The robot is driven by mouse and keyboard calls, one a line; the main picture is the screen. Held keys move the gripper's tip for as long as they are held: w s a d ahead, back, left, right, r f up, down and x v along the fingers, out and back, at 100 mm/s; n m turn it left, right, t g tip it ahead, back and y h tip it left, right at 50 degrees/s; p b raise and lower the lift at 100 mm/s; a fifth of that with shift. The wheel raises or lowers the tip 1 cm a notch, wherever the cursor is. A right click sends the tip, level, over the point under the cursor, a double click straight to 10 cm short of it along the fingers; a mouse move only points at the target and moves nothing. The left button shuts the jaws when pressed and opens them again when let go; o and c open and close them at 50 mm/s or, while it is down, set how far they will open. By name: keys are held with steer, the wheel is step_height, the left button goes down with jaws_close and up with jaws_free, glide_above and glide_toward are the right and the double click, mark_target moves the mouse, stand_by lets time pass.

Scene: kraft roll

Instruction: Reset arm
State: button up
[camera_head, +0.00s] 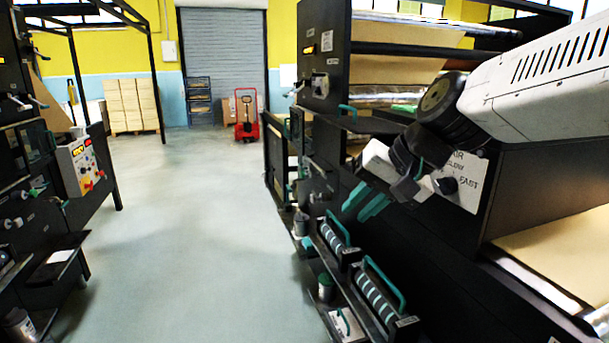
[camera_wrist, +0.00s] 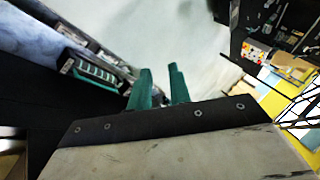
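My gripper (camera_head: 366,202) has two teal fingers. It hangs at the end of my white and black arm in front of the black machine (camera_head: 400,110) on the right. The fingers point down and to the left, over the machine's lower shelves. In the wrist view my gripper (camera_wrist: 160,85) shows a gap between the fingers with nothing held in it. The pale floor shows beyond the fingertips.
Teal-handled roller units (camera_head: 380,290) sit on a shelf below my gripper. A control panel (camera_head: 80,168) is on the left machine. The floor (camera_head: 190,230) between the machines is clear. A red pallet jack (camera_head: 246,120) stands at the back.

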steer(key=s+d+f+g+h, duration=0.1)
steer(key=s+d+f+h, duration=0.2)
steer(key=s+d, duration=0.5)
steer(key=s+d+f+n+g+h, duration=0.1)
steer(key=s+d+f+g+h, duration=0.1)
steer(key=s+d+f, duration=0.3)
steer(key=s+d, duration=0.4)
steer(key=s, duration=0.5)
steer(key=shift+h, duration=0.4)
steer(key=shift+d+f, duration=0.1)
